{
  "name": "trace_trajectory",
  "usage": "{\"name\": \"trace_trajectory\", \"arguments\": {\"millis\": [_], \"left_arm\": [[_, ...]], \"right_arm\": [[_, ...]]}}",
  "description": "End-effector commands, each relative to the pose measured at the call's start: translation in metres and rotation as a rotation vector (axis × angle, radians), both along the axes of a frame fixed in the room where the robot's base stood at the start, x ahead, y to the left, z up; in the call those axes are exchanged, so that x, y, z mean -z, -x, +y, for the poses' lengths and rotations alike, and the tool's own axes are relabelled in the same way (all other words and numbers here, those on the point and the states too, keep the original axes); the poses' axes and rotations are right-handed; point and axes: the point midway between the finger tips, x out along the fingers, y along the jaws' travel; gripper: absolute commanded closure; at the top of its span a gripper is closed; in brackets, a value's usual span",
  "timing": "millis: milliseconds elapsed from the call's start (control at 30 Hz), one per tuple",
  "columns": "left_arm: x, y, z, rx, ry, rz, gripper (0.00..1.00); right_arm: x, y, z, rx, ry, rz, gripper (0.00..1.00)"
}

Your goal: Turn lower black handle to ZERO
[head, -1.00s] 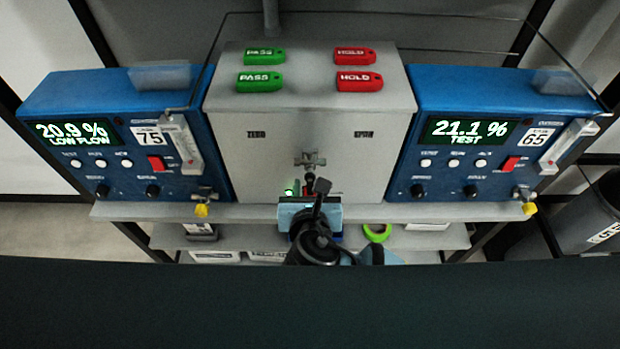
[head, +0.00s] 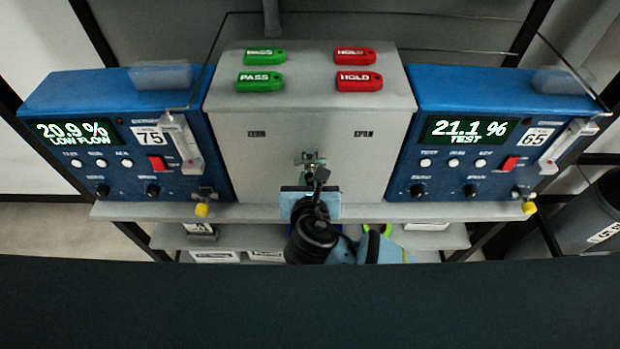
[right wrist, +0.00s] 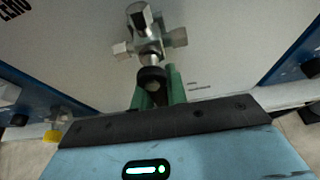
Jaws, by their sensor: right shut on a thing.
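The lower black handle (right wrist: 152,76) hangs below a metal valve fitting (right wrist: 150,38) on the grey box. In the right wrist view my right gripper (right wrist: 155,86) has its green fingers on either side of this handle and is shut on it. In the head view the valve fitting (head: 309,159) sits low on the box front, and my right gripper (head: 309,183) is just beneath it; my wrist hides most of the handle there. The ZERO label (head: 256,134) is above and left of the valve, the SPAN label (head: 364,134) above and right. My left gripper is out of view.
Blue analysers flank the grey box (head: 230,140): the left one (head: 120,92) reads 20.9 % LOW FLOW, the right one (head: 480,85) 21.1 % TEST. Green PASS tags (head: 260,82) and red HOLD tags (head: 359,82) lie on top. A shelf edge (head: 420,212) runs below.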

Motion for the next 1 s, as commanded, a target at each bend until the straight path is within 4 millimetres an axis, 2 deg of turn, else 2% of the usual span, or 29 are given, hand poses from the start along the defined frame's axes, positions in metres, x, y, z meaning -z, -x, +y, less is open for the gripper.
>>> {"name": "trace_trajectory", "arguments": {"millis": [367, 1000], "left_arm": [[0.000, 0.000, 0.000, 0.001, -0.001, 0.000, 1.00], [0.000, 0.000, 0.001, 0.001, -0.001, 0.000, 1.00]], "right_arm": [[0.001, 0.001, 0.003, 0.001, -0.096, 0.002, 1.00], [-0.004, 0.001, 0.018, 0.001, -0.530, 0.002, 1.00]]}}
